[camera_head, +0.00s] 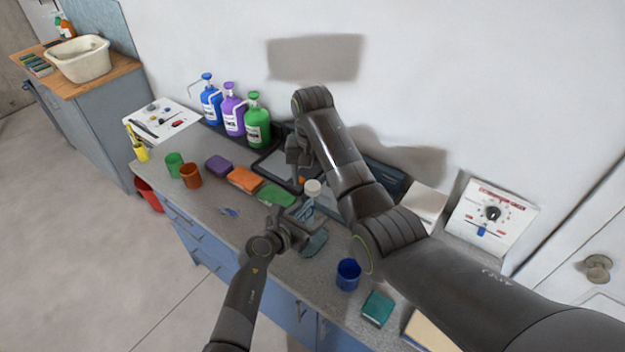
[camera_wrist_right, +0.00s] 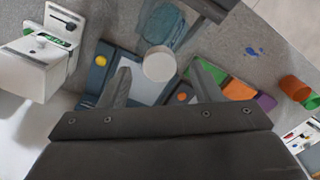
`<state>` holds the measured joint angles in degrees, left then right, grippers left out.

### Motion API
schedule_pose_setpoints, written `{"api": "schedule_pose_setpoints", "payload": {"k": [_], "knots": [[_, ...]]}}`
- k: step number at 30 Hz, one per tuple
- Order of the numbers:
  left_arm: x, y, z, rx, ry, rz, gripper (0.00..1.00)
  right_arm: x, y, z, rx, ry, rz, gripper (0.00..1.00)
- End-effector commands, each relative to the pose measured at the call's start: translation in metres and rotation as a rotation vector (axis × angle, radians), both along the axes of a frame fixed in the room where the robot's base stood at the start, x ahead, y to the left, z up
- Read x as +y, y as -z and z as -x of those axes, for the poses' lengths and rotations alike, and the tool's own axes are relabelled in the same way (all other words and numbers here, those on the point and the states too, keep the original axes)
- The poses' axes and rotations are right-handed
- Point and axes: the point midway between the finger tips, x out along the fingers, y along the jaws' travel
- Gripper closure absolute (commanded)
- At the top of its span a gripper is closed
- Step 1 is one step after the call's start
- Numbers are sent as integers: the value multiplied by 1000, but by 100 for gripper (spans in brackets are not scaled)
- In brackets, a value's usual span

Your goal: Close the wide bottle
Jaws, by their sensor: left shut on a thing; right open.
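The wide bottle (camera_head: 308,207) is a bluish see-through bottle with a white round cap (camera_head: 313,188) at its top. My left gripper (camera_head: 300,218) is shut on the bottle over the counter. My right gripper (camera_head: 299,178) is open and hangs just behind and above the cap. In the right wrist view the cap (camera_wrist_right: 159,63) lies between the two spread fingers, with clear gaps on both sides. The bottle body (camera_wrist_right: 162,22) shows beyond it, partly hidden by the cap. I cannot tell how tight the cap sits.
Blue, purple and green pump bottles (camera_head: 257,120) stand at the back wall. A dark tray (camera_head: 268,166), a green block (camera_head: 276,195) and an orange block (camera_head: 244,180) lie nearby. A blue cup (camera_head: 348,274) stands near the front. The counter's front left is mostly clear.

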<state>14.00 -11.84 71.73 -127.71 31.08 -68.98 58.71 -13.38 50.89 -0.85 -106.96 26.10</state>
Motion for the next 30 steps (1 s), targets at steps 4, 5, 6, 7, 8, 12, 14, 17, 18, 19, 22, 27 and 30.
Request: {"api": "schedule_pose_setpoints", "payload": {"k": [4, 5, 6, 7, 8, 12, 14, 17, 18, 19, 22, 27, 30], "knots": [[0, 0, 0, 0, 0, 0, 100, 0, -28, -1, -5, 1, 0, 42], [0, 0, 0, 0, 0, 0, 100, 0, -33, -1, -6, 1, 0, 42], [0, 0, 0, 0, 0, 0, 100, 0, -39, -1, -5, 1, 0, 42], [0, 0, 0, 0, 0, 0, 100, 0, -43, -1, -4, 1, 0, 42], [0, 0, 0, 0, 0, 0, 100, 0, -46, -1, -4, 1, 0, 42], [0, 0, 0, 0, 0, 0, 100, 0, -56, -1, -2, 2, 0, 42], [0, 0, 0, 0, 0, 0, 100, 0, -58, -1, -2, 2, 0, 42], [0, 0, 0, 0, 0, 0, 100, 0, -58, -1, -2, 1, 0, 42], [0, 0, 0, 0, 0, 0, 100, 0, -58, -1, -1, 1, 0, 42], [0, 0, 0, 0, 0, 0, 100, 0, -58, -1, -1, 1, 0, 42], [0, 0, 0, 0, 0, 0, 34, 0, -58, -1, -1, 1, 0, 42], [0, 0, 0, 0, 0, 0, 14, 0, -57, -1, -1, 1, 0, 42], [0, 0, 0, 0, 0, 0, 14, 0, -57, -1, -1, 1, 0, 42]]}}
